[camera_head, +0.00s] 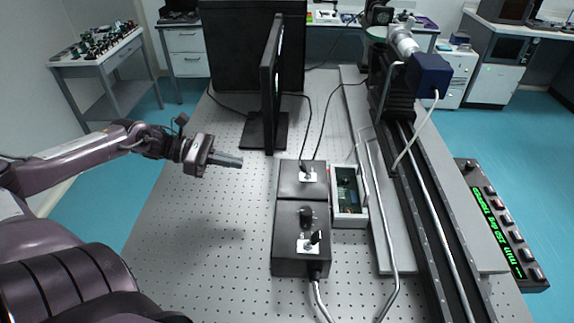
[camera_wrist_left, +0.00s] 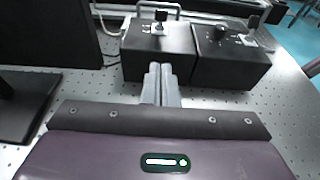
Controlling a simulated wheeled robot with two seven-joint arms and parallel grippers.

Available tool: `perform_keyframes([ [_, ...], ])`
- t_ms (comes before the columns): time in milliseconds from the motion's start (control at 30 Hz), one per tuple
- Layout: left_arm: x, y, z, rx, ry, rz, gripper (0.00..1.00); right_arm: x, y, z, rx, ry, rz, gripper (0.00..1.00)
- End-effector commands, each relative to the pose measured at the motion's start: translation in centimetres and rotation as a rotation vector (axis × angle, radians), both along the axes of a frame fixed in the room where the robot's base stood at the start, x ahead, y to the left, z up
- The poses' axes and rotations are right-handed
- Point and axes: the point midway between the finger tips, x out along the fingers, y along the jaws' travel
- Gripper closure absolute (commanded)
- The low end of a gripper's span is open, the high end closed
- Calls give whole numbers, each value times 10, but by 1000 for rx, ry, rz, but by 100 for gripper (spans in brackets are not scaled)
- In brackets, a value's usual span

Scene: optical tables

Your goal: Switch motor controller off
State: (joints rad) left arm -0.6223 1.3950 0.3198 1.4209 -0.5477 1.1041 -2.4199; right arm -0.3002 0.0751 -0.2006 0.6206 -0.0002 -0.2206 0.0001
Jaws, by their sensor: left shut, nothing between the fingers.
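Two black control boxes stand end to end on the perforated optical table (camera_head: 190,235). The rear box (camera_head: 289,178) has a small silver plate with a toggle switch (camera_head: 308,175). The front box (camera_head: 286,250) has a black knob (camera_head: 306,216) and a silver plate with a black toggle switch (camera_head: 315,238). I cannot tell which is the motor controller. In the left wrist view the rear box (camera_wrist_left: 150,66) is straight ahead and the front box (camera_wrist_left: 235,72) is to its right. My left gripper (camera_head: 240,162) is shut and empty, left of the rear box and apart from it. My right gripper is not in view.
A monitor (camera_head: 270,90) on a black stand rises behind the boxes. An open box with a green circuit board (camera_head: 349,193) sits to their right, beside a long black rail (camera_head: 430,210). Cables run across the table. The table left of the boxes is clear.

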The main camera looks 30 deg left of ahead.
Motion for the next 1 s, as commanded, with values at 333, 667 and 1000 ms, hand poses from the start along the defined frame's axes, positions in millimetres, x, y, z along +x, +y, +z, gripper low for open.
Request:
perform_keyframes([
  [333,14,-24,-10,-2,-5,-4,100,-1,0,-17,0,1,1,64],
  [667,41,-65,-22,-1,-6,-2,100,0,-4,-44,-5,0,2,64],
  [1000,59,-96,-14,-3,-6,-1,100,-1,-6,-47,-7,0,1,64],
])
